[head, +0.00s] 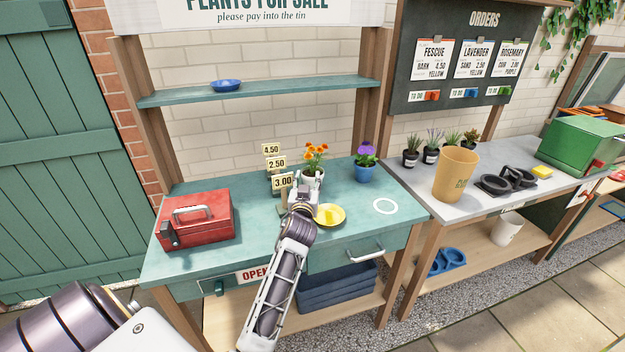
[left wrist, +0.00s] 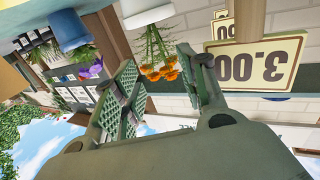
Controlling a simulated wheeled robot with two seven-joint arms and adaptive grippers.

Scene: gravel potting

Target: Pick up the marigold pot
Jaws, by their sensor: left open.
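The marigold pot (head: 313,175) is a pale pot with orange flowers, standing towards the back of the green table. In the head view my left gripper (head: 309,186) is in front of it and hides part of it. In the left wrist view, which is upside down, the orange flowers and pale pot (left wrist: 148,13) show beyond and between the two fingers. My left gripper (left wrist: 157,60) is open and empty. I cannot tell whether it touches the pot. My right gripper is not in view.
Price signs (head: 282,181) stand just left of the pot, and one looms close in the left wrist view (left wrist: 255,62). A blue pot with purple flowers (head: 366,174) stands to the right. A yellow dish (head: 330,215) lies in front. A red cash tin (head: 196,220) sits left.

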